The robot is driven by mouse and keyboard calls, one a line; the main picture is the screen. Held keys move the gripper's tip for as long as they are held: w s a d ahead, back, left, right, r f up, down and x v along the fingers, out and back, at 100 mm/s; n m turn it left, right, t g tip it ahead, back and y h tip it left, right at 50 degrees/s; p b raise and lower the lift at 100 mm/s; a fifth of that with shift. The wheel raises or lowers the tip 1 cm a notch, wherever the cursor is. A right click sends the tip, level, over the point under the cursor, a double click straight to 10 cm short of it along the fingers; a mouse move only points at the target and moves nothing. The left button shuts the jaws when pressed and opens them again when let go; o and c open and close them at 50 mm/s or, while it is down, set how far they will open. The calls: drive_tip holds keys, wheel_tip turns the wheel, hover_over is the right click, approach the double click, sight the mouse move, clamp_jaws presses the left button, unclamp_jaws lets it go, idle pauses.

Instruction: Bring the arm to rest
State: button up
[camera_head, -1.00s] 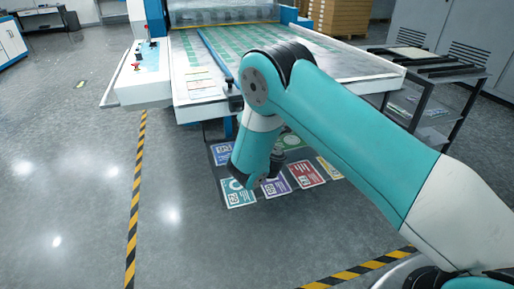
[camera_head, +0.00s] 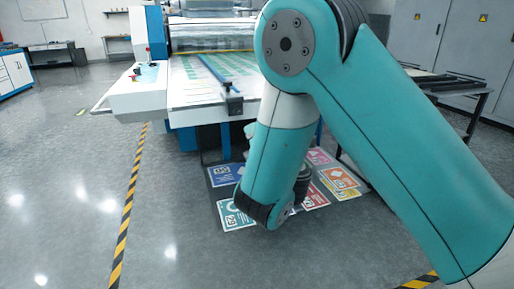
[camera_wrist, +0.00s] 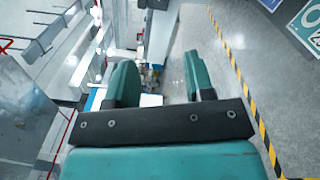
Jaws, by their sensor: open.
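My teal and white arm fills the right half of the head view, bent at a large grey-capped joint, with its lower part reaching down over the floor. My gripper (camera_wrist: 160,78) shows in the wrist view as two teal fingers standing well apart. Nothing is between them, so it is open and empty. In the head view I cannot make out the fingers; the arm hides them. The arm covers part of the coloured printed sheets (camera_head: 228,174) lying on the floor.
The laminating machine (camera_head: 128,92) with its long bed stands behind the arm. A dark rack (camera_head: 470,100) and grey cabinets (camera_head: 420,40) are at the right. Yellow-black floor tape (camera_head: 127,215) runs on the left, where the floor is open. It also shows in the wrist view (camera_wrist: 247,97).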

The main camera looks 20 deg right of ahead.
idle(0.4)
drive_tip(key=s+d+m+g+h, duration=0.3)
drive_tip(key=d+m+g+h, duration=0.2)
drive_tip(key=d+m, duration=0.45)
drive_tip(key=s+a+f+m+g+y, duration=0.2)
drive_tip(key=s+a+f+m+g, duration=0.15)
drive_tip(key=s+m, duration=0.35)
drive_tip(key=s+a+r+g+y, duration=0.2)
drive_tip(key=s+a+g, duration=0.15)
drive_tip(key=s, duration=0.35)
drive_tip(key=s+a+r+n+g+y, duration=0.1)
drive_tip(key=s+a+r+g+y, duration=0.2)
drive_tip(key=s, duration=0.5)
drive_tip(key=s+a+r+g+y, duration=0.1)
drive_tip(key=s+a+g+y, duration=0.2)
drive_tip(key=s, duration=0.4)
wheel_tip(320, 180, up, 24)
drive_tip(key=a+h+p, duration=0.1)
drive_tip(key=p, duration=2.3)
